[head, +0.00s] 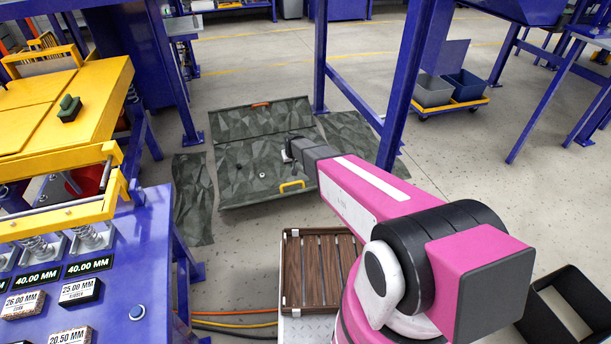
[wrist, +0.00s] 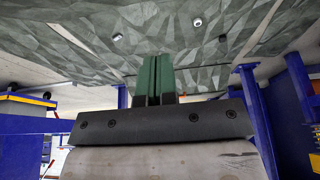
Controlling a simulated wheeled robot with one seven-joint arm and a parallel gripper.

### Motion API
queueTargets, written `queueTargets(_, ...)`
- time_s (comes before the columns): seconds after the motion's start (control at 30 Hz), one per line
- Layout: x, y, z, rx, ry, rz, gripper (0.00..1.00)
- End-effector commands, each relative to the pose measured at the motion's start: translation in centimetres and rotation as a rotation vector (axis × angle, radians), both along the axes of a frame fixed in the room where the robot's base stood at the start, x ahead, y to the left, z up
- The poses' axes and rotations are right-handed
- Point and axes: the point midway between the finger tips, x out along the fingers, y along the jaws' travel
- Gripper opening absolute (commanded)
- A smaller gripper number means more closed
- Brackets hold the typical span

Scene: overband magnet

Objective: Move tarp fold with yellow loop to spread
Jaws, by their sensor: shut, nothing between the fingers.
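The dark green, crumpled-looking tarp (head: 245,165) lies on the floor in the head view, with a folded panel across its middle. The yellow loop (head: 291,186) stands at the near right edge of that panel. An orange loop (head: 260,104) is at the tarp's far edge. My gripper (head: 287,156) is over the right part of the panel, beyond the yellow loop and apart from it. In the wrist view its green fingers (wrist: 160,58) are together with nothing between them, and the tarp (wrist: 230,45) fills the top. I cannot identify the yellow loop there.
Blue steel posts (head: 404,85) rise close to the tarp's right side. A blue bench (head: 90,260) and a yellow-topped table (head: 70,100) stand at left. A slatted wooden crate (head: 312,270) is nearer me, and a black bin (head: 570,305) is at lower right. Open floor lies beyond the tarp.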

Motion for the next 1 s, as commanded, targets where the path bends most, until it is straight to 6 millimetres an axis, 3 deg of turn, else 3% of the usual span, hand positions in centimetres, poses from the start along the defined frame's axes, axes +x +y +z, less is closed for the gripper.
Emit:
queueTargets(0.27, 1.3, 0.8, -2.6, 0.002, -0.006, 0.005, 0.0)
queueTargets(0.7, 4.0, 1.5, -10.1, 0.001, -0.006, 0.004, 0.0)
queueTargets(1.0, 2.3, 1.0, -12.9, 0.001, -0.006, 0.004, 0.0)
